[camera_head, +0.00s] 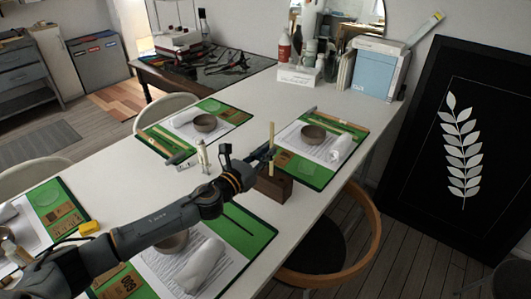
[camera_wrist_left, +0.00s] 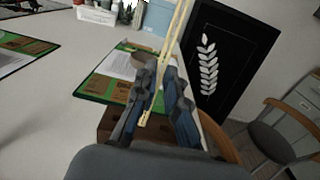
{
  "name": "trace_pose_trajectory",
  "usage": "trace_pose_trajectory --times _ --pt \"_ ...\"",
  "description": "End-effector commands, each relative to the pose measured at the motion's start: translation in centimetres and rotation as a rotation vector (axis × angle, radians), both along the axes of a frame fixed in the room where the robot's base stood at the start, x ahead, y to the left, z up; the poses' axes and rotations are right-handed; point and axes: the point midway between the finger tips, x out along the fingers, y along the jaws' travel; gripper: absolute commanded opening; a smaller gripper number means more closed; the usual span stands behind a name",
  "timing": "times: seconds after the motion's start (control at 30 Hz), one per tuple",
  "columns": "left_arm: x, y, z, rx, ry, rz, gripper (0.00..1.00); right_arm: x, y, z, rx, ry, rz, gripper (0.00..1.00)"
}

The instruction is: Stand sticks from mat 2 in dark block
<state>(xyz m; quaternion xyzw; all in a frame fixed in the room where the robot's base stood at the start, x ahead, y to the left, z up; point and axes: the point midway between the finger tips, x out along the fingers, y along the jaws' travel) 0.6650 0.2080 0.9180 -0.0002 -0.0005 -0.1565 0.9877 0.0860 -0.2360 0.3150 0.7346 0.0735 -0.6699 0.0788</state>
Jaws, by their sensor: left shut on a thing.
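My left gripper (camera_head: 266,154) is shut on a pale wooden stick (camera_head: 271,136), held upright above the dark block (camera_head: 274,188). The stick also shows in the left wrist view (camera_wrist_left: 175,38), between the gripper's fingers (camera_wrist_left: 152,95), its lower end near the block (camera_wrist_left: 112,122). The arm and gripper hide part of the block, and I cannot tell whether the stick touches it. My right gripper is out of view.
A wooden chair (camera_head: 367,238) is at the table's right edge.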

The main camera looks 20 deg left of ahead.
Motion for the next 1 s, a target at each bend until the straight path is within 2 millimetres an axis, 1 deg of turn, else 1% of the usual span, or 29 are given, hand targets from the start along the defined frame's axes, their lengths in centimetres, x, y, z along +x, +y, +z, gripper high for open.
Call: trace_pose_trajectory --times 0.3,0.73,0.77,0.8,0.87,0.9,1.0 --pt "0.0 0.0 -0.83 0.0 0.0 0.0 0.0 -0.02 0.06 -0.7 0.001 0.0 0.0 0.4" --pt "0.0 0.0 -0.91 0.0 0.0 0.0 0.0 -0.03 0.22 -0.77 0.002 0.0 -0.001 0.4" --pt "0.0 0.0 -0.91 0.0 0.0 0.0 0.15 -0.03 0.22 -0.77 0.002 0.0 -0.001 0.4" --pt "0.0 0.0 -0.9 0.0 0.0 0.0 0.23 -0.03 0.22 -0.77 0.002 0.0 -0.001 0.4" --pt "0.0 -0.01 -0.9 0.0 0.0 0.0 0.35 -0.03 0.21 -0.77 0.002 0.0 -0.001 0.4" --pt "0.0 0.0 -0.9 0.0 0.0 0.0 0.37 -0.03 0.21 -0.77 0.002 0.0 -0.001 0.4" --pt "0.0 0.0 -0.9 0.0 0.0 0.0 0.37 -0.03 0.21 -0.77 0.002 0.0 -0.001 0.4"
